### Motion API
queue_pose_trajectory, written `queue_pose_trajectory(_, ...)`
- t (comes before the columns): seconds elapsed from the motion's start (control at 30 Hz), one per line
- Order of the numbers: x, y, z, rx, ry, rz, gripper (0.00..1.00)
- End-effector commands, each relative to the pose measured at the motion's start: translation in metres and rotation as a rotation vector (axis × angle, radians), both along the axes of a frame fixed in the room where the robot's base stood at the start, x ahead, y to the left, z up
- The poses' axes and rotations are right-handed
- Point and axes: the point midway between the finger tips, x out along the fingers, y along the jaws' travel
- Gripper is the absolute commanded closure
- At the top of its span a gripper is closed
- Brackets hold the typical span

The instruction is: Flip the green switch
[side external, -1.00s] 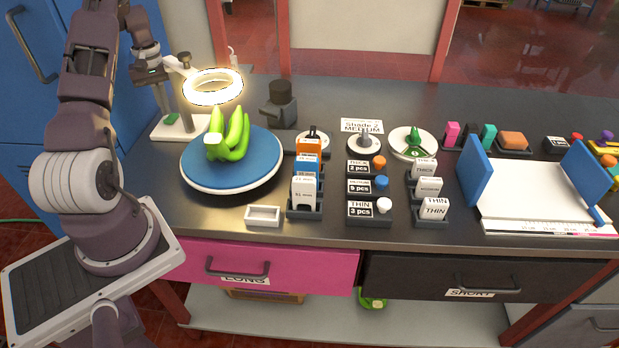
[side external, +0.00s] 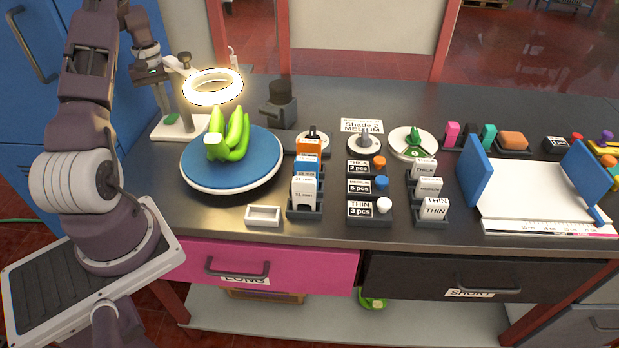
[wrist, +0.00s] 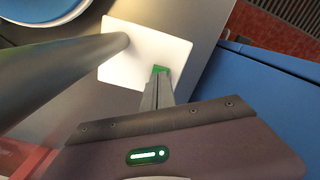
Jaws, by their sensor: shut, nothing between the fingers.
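The green switch (wrist: 161,70) sits on the white base (wrist: 124,32) of a ring lamp. In the wrist view it shows just beyond my fingertips, partly covered by them. My gripper (wrist: 157,83) is shut and empty, its fingers pointing down at the switch; I cannot tell whether they touch it. In the side external view my gripper (side external: 168,112) is low over the white base (side external: 181,127), beside the lamp's post. The lamp's ring (side external: 213,86) glows brightly.
The lamp's post (wrist: 65,70) rises close beside my fingers. A blue turntable (side external: 262,167) with a green banana-like bunch (side external: 229,137) stands to the right. Labelled holders and a white tray with blue walls fill the bench further right. A blue cabinet (side external: 35,110) stands at left.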

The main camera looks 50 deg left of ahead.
Motion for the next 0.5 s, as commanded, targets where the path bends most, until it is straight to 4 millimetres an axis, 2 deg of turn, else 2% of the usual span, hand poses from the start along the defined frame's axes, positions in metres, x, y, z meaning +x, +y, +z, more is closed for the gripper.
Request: queue_pose_trajectory(0.5, 0.0002, -0.0001, -0.0062, 0.000, 0.000, 0.000, 1.00)
